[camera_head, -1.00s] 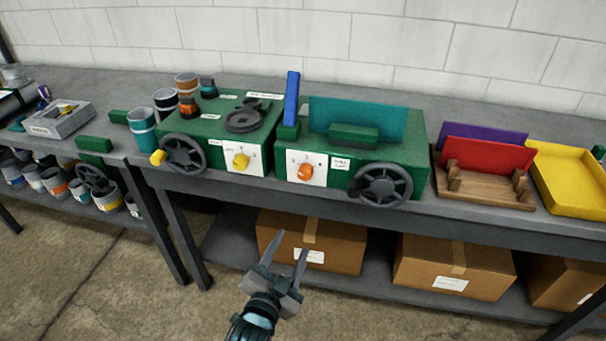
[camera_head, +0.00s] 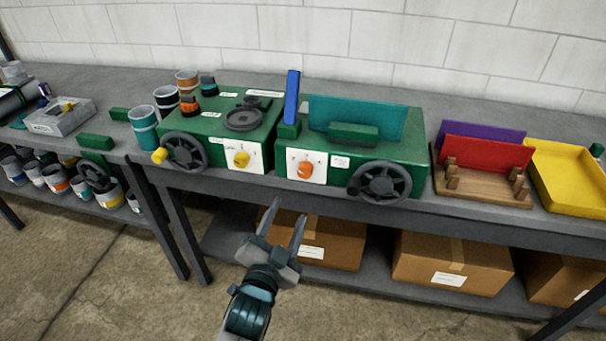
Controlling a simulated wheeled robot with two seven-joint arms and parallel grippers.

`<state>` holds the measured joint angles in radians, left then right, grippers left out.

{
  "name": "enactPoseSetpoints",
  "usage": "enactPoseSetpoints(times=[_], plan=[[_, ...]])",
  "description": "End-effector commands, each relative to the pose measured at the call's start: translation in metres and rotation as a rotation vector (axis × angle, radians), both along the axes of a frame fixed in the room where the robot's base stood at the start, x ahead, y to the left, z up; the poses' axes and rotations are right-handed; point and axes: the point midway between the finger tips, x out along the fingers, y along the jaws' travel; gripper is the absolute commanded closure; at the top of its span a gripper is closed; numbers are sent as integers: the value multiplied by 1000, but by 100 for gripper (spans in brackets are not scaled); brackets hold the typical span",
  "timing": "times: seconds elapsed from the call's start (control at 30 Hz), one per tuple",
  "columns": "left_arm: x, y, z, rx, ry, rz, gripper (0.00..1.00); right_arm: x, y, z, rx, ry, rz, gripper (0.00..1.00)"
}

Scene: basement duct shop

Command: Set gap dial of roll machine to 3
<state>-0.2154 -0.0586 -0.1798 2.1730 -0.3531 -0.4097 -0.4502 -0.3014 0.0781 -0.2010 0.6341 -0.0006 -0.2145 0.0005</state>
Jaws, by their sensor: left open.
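Two green machines stand side by side on the bench; I cannot read their labels to tell which is the roll machine. The left machine (camera_head: 195,128) has a yellow dial (camera_head: 241,159) on a white front plate and a dark handwheel (camera_head: 184,152). The right machine (camera_head: 405,150) has an orange dial (camera_head: 305,170) on a white plate, a handwheel (camera_head: 381,184) and a teal sheet (camera_head: 335,112) on top. The dial numbers are too small to read. My left gripper (camera_head: 287,211) is open and empty, below and in front of the orange dial, apart from it. My right gripper is not in view.
The grey bench edge (camera_head: 240,181) runs above my gripper. Cardboard boxes (camera_head: 340,243) sit on the lower shelf. A wooden rack (camera_head: 480,192) with red and purple sheets and a yellow tray (camera_head: 567,190) stand right. Cans (camera_head: 144,128) stand left.

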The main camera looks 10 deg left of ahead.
Motion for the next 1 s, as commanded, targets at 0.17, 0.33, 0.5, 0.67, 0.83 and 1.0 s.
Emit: enactPoseSetpoints(times=[0.17, 0.33, 0.5, 0.67, 0.83, 1.0], plan=[[31, -1, 3, 0, -2, 1, 50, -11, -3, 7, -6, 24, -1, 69], [62, -1, 3, 0, -1, 1, 50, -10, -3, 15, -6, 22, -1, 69], [93, -3, 3, -1, -1, 0, 50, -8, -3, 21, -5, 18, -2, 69], [119, -3, 3, -1, -1, 0, 50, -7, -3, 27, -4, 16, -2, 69], [138, -3, 1, -1, 0, 0, 50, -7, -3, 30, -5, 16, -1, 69], [146, -4, 1, -1, -1, 0, 50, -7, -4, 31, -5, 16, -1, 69]])
